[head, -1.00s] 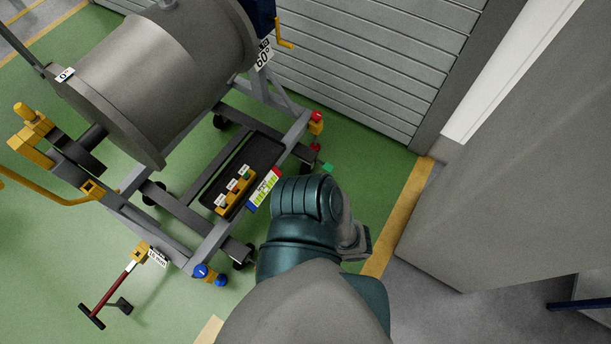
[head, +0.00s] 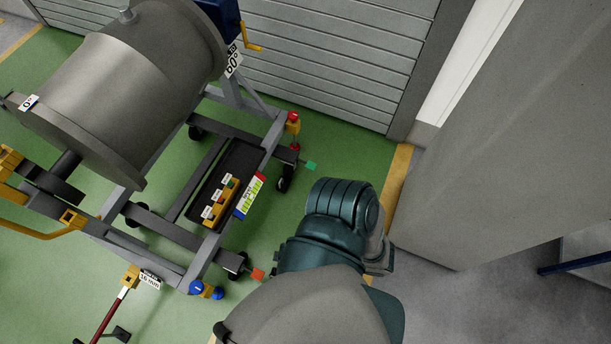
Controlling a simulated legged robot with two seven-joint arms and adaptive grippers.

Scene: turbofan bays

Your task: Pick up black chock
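Black wheels (head: 285,184) of the engine stand touch the floor. My arm rises from the bottom middle, to the right of the stand. No gripper fingers show; both grippers are out of view or hidden.
The wheeled stand (head: 206,250) carries a large grey engine casing (head: 135,75) and a black tray (head: 239,160) with yellow blocks. A grey wall panel (head: 490,130) bounds the right side.

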